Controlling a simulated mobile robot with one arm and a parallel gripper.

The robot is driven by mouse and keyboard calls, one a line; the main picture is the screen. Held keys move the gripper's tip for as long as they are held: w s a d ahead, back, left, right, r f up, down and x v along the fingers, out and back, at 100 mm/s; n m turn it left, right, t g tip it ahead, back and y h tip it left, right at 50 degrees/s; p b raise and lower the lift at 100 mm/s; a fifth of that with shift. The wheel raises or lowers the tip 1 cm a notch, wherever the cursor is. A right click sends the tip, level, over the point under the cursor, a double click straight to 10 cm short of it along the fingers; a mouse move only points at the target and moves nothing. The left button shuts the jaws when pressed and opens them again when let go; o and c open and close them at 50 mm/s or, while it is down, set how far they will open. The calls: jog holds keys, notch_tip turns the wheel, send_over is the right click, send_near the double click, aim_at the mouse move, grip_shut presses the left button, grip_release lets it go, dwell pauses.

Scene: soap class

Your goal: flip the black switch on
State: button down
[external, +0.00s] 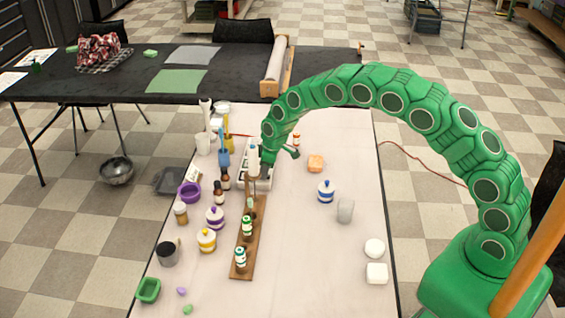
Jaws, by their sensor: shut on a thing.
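My gripper (267,168) is at the end of the green arm, pointing down over a white device (262,184) with dark parts, near the middle of the light table. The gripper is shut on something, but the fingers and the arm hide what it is. The black switch cannot be made out; the device's top is partly covered by my gripper. A white and blue upright object (254,160) stands right beside the gripper on its left; I cannot tell whether they touch.
A wooden rack (246,262) with small bottles extends toward the front. Bottles, jars and a purple bowl (189,193) crowd the left side. An orange block (315,163), a blue-striped jar (326,191) and a clear cup (345,211) stand to the right.

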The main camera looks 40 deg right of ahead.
aim_at(270, 176)
dwell(0.3)
jog(key=c, duration=1)
grip_release()
jog(key=shift+o, duration=0.2)
jog(key=shift+r, duration=0.15)
jog(key=v, duration=0.7)
jog(key=shift+s+r, duration=0.1)
jog(key=shift+r, duration=0.2)
jog(key=shift+d, duration=0.1)
